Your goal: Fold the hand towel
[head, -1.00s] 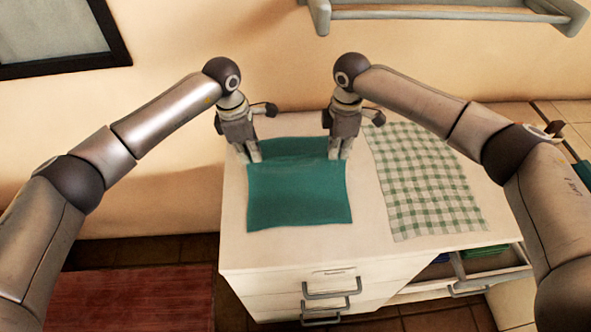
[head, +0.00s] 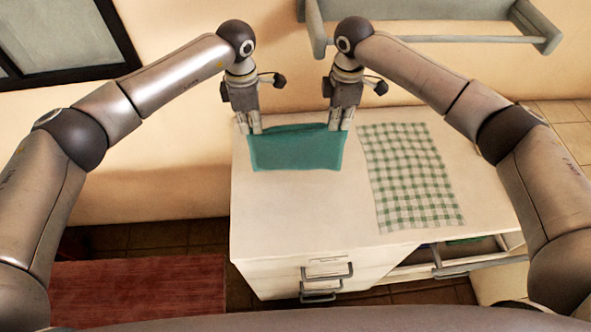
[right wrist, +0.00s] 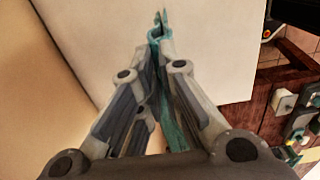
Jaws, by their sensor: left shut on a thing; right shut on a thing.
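The hand towel (head: 296,150) is plain teal and is stretched between my two grippers at the back left of the white counter. My left gripper (head: 250,130) is shut on its upper left corner, and my right gripper (head: 340,127) on its upper right corner. In the right wrist view the towel (right wrist: 157,36) shows as a thin, edge-on strip pinched between the fingers of the right gripper (right wrist: 160,45). The towel appears to hang from both grippers. Whether its lower edge touches the counter I cannot tell.
A green-and-white checked cloth (head: 410,178) lies flat on the counter (head: 300,215), right of the towel. The counter in front of the towel is clear. A partly open drawer (head: 470,255) is at the front right. A wall rack (head: 430,22) is behind.

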